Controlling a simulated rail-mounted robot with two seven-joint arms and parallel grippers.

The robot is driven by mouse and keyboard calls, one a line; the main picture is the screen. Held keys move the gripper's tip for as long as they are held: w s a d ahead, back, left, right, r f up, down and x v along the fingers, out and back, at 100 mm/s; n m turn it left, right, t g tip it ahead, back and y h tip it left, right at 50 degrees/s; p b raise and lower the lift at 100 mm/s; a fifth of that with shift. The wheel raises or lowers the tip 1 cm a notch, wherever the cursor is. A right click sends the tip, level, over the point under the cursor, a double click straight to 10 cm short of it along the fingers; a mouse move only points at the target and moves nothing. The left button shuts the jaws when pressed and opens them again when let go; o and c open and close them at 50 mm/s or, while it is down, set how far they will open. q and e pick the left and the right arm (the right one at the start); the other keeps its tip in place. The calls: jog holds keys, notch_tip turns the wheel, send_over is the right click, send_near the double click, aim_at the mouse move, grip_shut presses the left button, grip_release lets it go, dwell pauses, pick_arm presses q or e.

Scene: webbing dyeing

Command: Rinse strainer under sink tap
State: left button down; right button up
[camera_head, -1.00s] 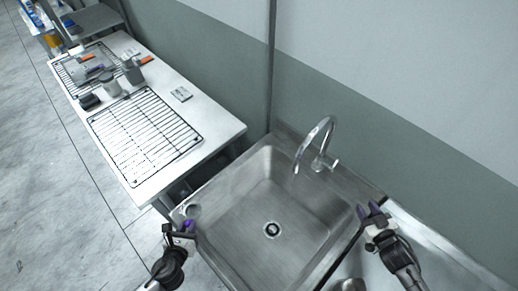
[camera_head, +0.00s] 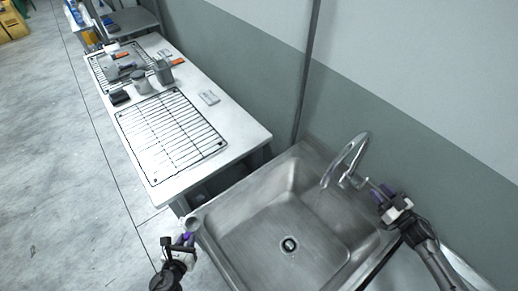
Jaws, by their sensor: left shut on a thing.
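The steel sink (camera_head: 255,235) fills the lower middle of the head view, with a dark round drain in its floor. The curved tap (camera_head: 352,152) stands at its back right, with a short lever (camera_head: 368,184) on its right side. My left gripper (camera_head: 187,238) is shut on a small grey round strainer (camera_head: 193,222) at the sink's left rim; the fingers hide part of it. My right gripper (camera_head: 383,192) has its purple fingertips apart, close to the end of the tap lever. I cannot tell whether they touch it. No water stream shows.
A white table (camera_head: 240,132) stands left of the sink. It holds a near wire rack (camera_head: 172,135), a far rack (camera_head: 100,72), grey cups (camera_head: 164,71), a small black block (camera_head: 119,97) and a small card (camera_head: 209,97). A wall rises behind the sink.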

aim_at(364, 184)
jog(key=shift+x, duration=3.05)
jog(key=shift+c, duration=0.4)
grip_shut()
